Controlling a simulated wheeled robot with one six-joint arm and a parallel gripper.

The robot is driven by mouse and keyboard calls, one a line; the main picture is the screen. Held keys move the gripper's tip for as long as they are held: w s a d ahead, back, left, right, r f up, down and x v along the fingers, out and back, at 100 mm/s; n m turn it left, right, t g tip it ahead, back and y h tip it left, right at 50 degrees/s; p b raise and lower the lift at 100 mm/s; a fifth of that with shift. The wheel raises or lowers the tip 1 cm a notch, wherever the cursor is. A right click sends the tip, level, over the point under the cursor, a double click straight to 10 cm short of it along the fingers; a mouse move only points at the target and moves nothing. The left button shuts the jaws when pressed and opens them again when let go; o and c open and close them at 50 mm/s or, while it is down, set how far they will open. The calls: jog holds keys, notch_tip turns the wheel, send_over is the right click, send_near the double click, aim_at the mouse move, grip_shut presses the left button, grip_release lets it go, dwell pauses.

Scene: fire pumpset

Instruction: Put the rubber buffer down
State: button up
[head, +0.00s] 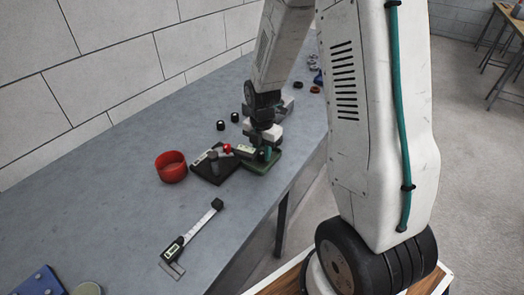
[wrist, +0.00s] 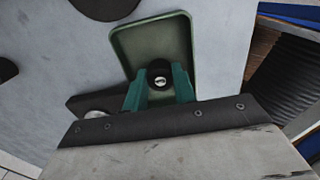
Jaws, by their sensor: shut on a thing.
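In the wrist view the teal fingers of my gripper (wrist: 160,92) are shut on the rubber buffer (wrist: 159,75), a small black round piece with a bright metal centre. The buffer is over the green tray (wrist: 125,45); I cannot tell whether it touches the tray floor. In the head view my gripper (head: 266,153) is low over the green tray (head: 259,167) near the bench's front edge. The buffer is hidden there by the gripper and arm.
Left of the tray lie a dark plate (head: 213,172) with a red-knobbed tool on it, and a red bowl (head: 171,168). A caliper (head: 190,238) lies nearer. Small black cylinders (head: 221,125) stand behind. The grey bench between bowl and caliper is clear.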

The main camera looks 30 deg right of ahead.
aim_at(262, 153)
jog(key=shift+f, duration=0.2)
jog(key=o, duration=0.9)
jog(key=shift+o, duration=0.2)
jog(key=shift+r, duration=0.15)
notch_tip(262, 153, up, 12)
jog(key=s+a+r+m, duration=0.3)
jog(key=s+r+m, duration=0.1)
jog(key=s+m, duration=0.3)
jog(key=s+a+r+m, duration=0.3)
jog(key=s+r+m, duration=0.2)
jog(key=s+m, duration=0.3)
jog(key=s+a+r+m+t, duration=0.1)
jog(key=s+a+r+m, duration=0.2)
jog(key=s+m, duration=0.4)
jog(key=shift+s+r, duration=0.75)
jog(key=shift+s, duration=0.3)
